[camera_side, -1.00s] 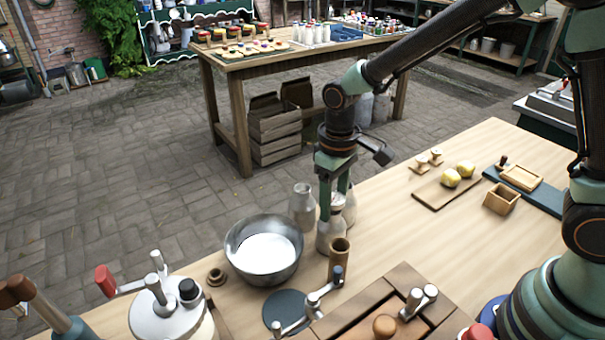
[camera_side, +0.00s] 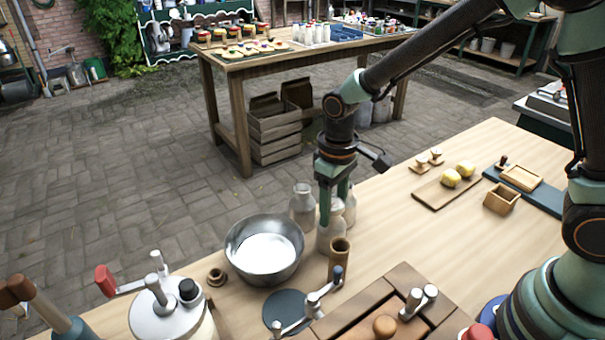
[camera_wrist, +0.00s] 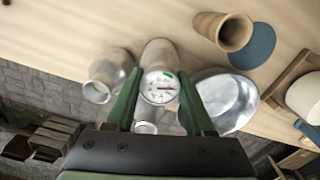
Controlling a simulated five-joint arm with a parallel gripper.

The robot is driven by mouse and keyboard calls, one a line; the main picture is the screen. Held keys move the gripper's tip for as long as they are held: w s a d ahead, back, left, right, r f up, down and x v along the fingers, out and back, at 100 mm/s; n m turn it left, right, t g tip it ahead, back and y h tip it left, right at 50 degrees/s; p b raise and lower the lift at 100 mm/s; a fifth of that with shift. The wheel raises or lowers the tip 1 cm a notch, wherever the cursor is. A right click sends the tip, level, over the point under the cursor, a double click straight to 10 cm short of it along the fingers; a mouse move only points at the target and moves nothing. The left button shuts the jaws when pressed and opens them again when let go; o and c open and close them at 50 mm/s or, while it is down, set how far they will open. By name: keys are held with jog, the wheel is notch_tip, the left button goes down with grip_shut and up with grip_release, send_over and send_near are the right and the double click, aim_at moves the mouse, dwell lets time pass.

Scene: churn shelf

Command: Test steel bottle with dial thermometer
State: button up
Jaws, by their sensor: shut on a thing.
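My gripper (camera_wrist: 158,104) is shut on a dial thermometer (camera_wrist: 159,88), whose round white face with a red and green mark shows between the fingers in the wrist view. In the side view my gripper (camera_side: 333,205) points straight down over the nearest pale grey bottle (camera_side: 330,238). That bottle stands upright; in the wrist view (camera_wrist: 158,54) the dial covers its mouth. The stem is hidden, so I cannot tell how deep it sits. A second bottle (camera_side: 302,208) stands to the left, and a third (camera_side: 349,206) is partly hidden behind the fingers. I cannot tell which is steel.
A steel bowl (camera_side: 264,272) stands left of the bottles. A brown wooden cup (camera_side: 339,256) stands close in front of the nearest bottle. A lidded churn (camera_side: 168,318) is at front left. A board with yellow lumps (camera_side: 432,198) lies right; the tabletop between is clear.

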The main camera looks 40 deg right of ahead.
jog(key=o, duration=1.1)
jog(key=shift+c, duration=0.2)
jog(key=shift+c, duration=0.3)
jog(key=c, duration=0.3)
jog(key=shift+r, duration=0.1)
jog(key=shift+r, duration=2.4)
jog(key=shift+o, duration=0.2)
